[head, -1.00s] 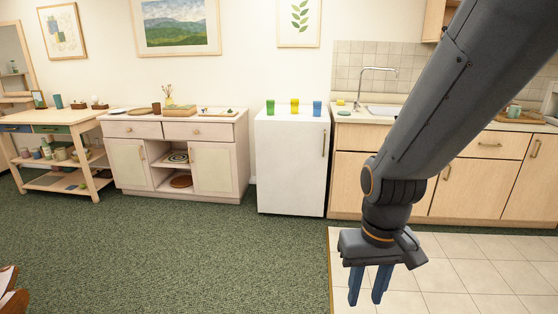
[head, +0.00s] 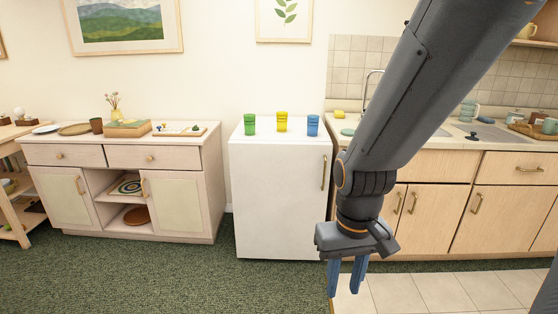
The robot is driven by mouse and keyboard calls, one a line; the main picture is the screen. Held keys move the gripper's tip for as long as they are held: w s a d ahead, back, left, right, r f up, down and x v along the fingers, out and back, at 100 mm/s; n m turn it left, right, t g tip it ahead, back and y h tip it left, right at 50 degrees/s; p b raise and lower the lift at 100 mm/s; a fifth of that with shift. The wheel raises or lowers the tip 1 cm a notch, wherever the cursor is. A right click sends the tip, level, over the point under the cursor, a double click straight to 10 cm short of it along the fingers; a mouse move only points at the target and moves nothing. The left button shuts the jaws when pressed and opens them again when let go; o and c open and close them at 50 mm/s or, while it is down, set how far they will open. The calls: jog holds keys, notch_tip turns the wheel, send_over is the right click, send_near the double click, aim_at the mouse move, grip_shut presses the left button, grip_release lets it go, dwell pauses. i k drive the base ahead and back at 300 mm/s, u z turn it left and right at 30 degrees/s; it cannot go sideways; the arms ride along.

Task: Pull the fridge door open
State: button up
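The small white fridge (head: 275,195) stands against the wall between a pale sideboard and the kitchen counter. Its door faces me and looks shut. A brass-coloured vertical handle (head: 324,173) is on the door's upper right side. My gripper (head: 346,290) points down in front of and below the fridge's lower right corner in the picture. Its blue fingers are apart with nothing between them, and it is clear of the handle. My arm hides part of the counter just right of the fridge.
Green (head: 250,124), yellow (head: 281,121) and blue (head: 313,125) cups stand on the fridge top. The sideboard (head: 190,190) is left, the counter cabinets (head: 480,215) right. Green carpet (head: 200,285) in front of the fridge is free; pale tiles (head: 430,292) lie to the right.

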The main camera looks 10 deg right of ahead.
aim_at(280, 189)
jog(key=i, duration=1.1)
jog(key=z, duration=2.15)
jog(key=k, duration=1.2)
jog(key=u, duration=1.2)
jog(key=i, duration=1)
